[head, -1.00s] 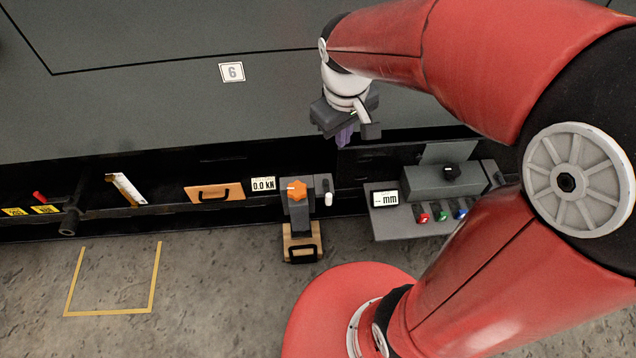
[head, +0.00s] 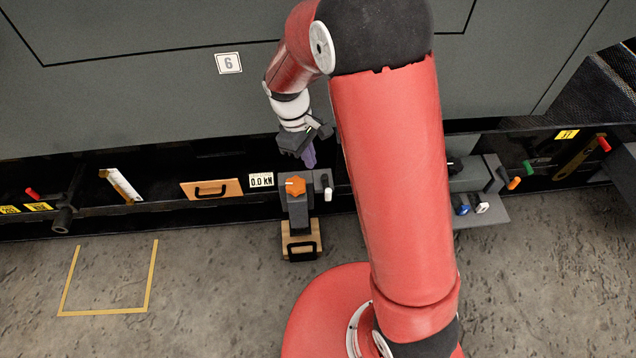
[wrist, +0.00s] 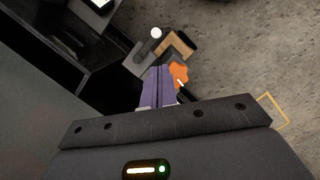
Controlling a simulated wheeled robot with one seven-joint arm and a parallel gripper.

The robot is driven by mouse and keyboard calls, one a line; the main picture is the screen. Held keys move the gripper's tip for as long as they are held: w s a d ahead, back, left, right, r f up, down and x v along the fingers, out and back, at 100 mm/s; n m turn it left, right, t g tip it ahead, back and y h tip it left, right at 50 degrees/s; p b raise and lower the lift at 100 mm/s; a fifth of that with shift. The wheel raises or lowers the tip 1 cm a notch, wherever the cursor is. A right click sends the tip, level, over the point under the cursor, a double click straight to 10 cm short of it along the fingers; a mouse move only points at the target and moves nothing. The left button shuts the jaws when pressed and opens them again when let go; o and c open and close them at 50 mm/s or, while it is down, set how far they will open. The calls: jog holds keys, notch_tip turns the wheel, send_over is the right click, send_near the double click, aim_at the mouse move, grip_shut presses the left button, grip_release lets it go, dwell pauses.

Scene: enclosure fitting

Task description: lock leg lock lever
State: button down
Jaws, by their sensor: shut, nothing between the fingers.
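A grey leg unit (head: 298,212) stands on a wooden block and carries an orange knob (head: 295,187). A short lever with a white tip (head: 327,193), likely the leg lock lever, sits on the unit's right side. In the wrist view the white ball tip (wrist: 156,33) of that lever and the orange knob (wrist: 179,75) show beyond my fingers. My gripper (head: 310,158) has purple fingers. They are together, empty and pointing down, just above and behind the unit, apart from the lever. In the wrist view the gripper (wrist: 158,84) partly overlaps the unit.
A 0.0 kN display (head: 261,180) and a wooden panel with a black handle (head: 211,190) are left of the unit. A console (head: 480,205) at right is partly hidden by my arm. The taped floor area (head: 108,312) is clear.

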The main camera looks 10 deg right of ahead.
jog(key=shift+f, duration=0.15)
jog(key=b, duration=0.1)
send_near(328, 185)
jog(key=s+a+f, duration=0.1)
jog(key=s+f, duration=0.3)
jog(key=f, duration=0.1)
jog(key=shift+a, duration=0.1)
jog(key=shift+s+d+n, duration=0.15)
jog(key=shift+d+n, duration=0.2)
jog(key=shift+n, duration=0.35)
jog(key=d+n, duration=0.1)
jog(key=n+t, duration=0.1)
jog(key=n, duration=0.1)
jog(key=shift+s+d+n+h, duration=0.2)
jog(key=shift+d+n+h, duration=0.1)
jog(key=shift+d, duration=0.1)
jog(key=w+d+n+t+y+p, duration=0.1)
jog(key=w+d+n+t+p, duration=0.2)
jog(key=n, duration=1)
jog(key=shift+w+d, duration=0.15)
jog(key=shift+d, duration=1.05)
jog(key=shift+w+n, duration=0.1)
jog(key=shift+n, duration=0.2)
